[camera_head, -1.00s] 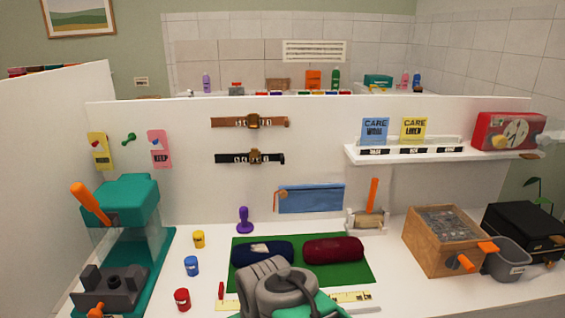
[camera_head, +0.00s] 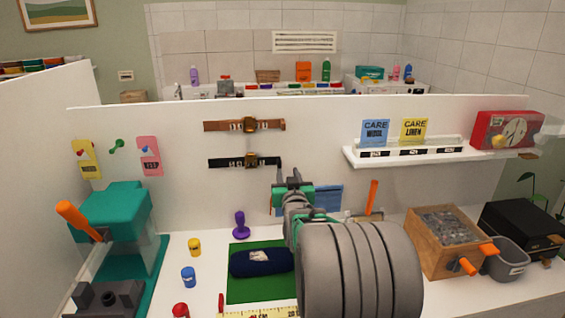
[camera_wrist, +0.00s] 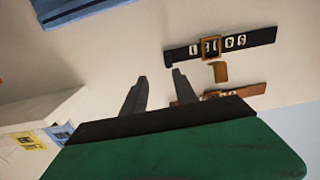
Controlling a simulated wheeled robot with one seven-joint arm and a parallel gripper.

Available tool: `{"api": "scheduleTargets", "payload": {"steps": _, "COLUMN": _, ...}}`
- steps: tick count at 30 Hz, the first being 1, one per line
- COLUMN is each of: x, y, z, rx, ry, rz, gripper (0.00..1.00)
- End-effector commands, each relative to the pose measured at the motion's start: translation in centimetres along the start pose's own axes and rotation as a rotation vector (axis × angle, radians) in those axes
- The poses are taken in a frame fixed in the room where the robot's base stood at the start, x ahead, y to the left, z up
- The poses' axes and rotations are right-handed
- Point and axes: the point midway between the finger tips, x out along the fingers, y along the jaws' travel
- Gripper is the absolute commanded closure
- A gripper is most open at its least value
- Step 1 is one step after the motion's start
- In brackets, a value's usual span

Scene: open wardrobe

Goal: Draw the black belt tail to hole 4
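The black belt (camera_head: 230,162) lies flat across the white back panel, under a brown belt (camera_head: 230,126). Its brass-coloured buckle (camera_head: 250,160) is near the middle, with white number labels beside it. The belt's right end stops just above and left of my gripper (camera_head: 292,182). In the wrist view the black belt (camera_wrist: 255,40) appears turned over, its buckle (camera_wrist: 210,47) beyond the fingertips. My gripper (camera_wrist: 158,74) is open, with nothing between its two dark fingers. The fingers are apart from the belt. The brown belt (camera_wrist: 250,90) is partly hidden behind a finger and the gripper body.
A blue pouch (camera_head: 328,198) hangs behind my arm. A shelf (camera_head: 440,156) with care cards stands out from the panel at right. Below are a green mat (camera_head: 240,288) with a navy roll (camera_head: 262,262) and a purple stamp (camera_head: 240,226).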

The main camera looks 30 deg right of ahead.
Motion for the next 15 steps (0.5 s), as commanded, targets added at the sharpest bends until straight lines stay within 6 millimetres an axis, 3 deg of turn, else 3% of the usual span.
{"api": "scheduleTargets", "payload": {"steps": 3, "x": 2.3, "y": -1.2, "z": -0.2, "rx": 0.0, "ry": -0.003, "rz": -0.016, "gripper": 0.65}}
{"api": "scheduleTargets", "payload": {"steps": 9, "x": 5.5, "y": -1.2, "z": -0.1, "rx": 0.0, "ry": -0.004, "rz": -0.016, "gripper": 0.65}}
{"api": "scheduleTargets", "payload": {"steps": 15, "x": 6.4, "y": -1.1, "z": 0.0, "rx": 0.0, "ry": -0.002, "rz": -0.014, "gripper": 0.65}}
